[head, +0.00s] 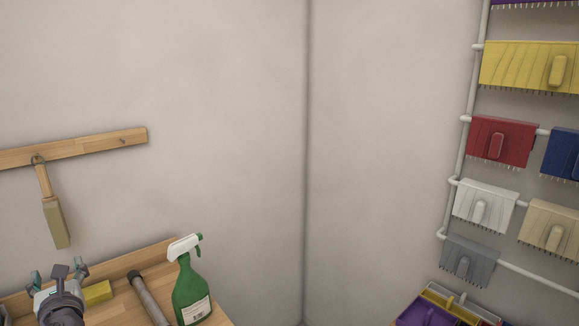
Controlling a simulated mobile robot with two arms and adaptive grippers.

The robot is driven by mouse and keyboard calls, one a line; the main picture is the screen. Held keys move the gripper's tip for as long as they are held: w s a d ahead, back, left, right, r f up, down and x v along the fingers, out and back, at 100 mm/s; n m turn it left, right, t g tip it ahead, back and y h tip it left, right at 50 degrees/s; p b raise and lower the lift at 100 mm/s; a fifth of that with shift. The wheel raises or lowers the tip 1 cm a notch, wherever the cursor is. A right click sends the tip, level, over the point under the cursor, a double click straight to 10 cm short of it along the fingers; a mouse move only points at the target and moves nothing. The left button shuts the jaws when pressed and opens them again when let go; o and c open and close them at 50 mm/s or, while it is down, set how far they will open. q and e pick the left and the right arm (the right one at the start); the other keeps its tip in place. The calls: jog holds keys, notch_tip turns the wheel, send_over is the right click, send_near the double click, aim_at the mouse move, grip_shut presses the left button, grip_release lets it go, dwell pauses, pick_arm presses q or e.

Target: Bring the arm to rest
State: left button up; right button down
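My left gripper (58,277) shows at the lower left edge of the head view, pointing up and away over a wooden bench. Its fingers stand apart with nothing visible between them, so it looks open. It is left of a yellow block (97,292) and apart from the wall. Most of the arm is cut off by the lower edge. My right gripper is not in view. No towel shows.
The wooden bench (222,318) bears a green spray bottle (191,297) and a dark-ended grey rod (149,298). A brush (54,212) hangs from a wooden wall rail (85,147). Coloured brush-like heads (502,141) hang on a white rack (463,150), with purple and yellow bins (425,313) below.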

pick_arm(q)
jog(key=s+d+f+n+g+h, duration=0.3)
jog(key=s+d+f+n, duration=0.35)
jog(key=f, duration=0.35)
jog(key=s+d+f+n+g+h, duration=0.25)
jog(key=s+d+f+n, duration=0.35)
jog(key=f, duration=0.5)
jog(key=s+d+f+n+g+h, duration=0.2)
jog(key=s+d+f+n+h, duration=0.1)
jog(key=s+d+n, duration=0.45)
jog(key=s+d+f+n+g+h, duration=0.35)
jog(key=s+d+n, duration=0.25)
jog(key=s, duration=0.3)
notch_tip(320, 180, down, 31)
jog(key=s+b, duration=0.3)
jog(key=s+a+f+g+b, duration=0.1)
jog(key=s+a+f+b, duration=0.1)
jog(key=s+f, duration=1.3)
jog(key=shift+a+f+m+g+y, duration=0.3)
jog(key=shift+a+f+m, duration=0.1)
jog(key=shift+a+f, duration=0.05)
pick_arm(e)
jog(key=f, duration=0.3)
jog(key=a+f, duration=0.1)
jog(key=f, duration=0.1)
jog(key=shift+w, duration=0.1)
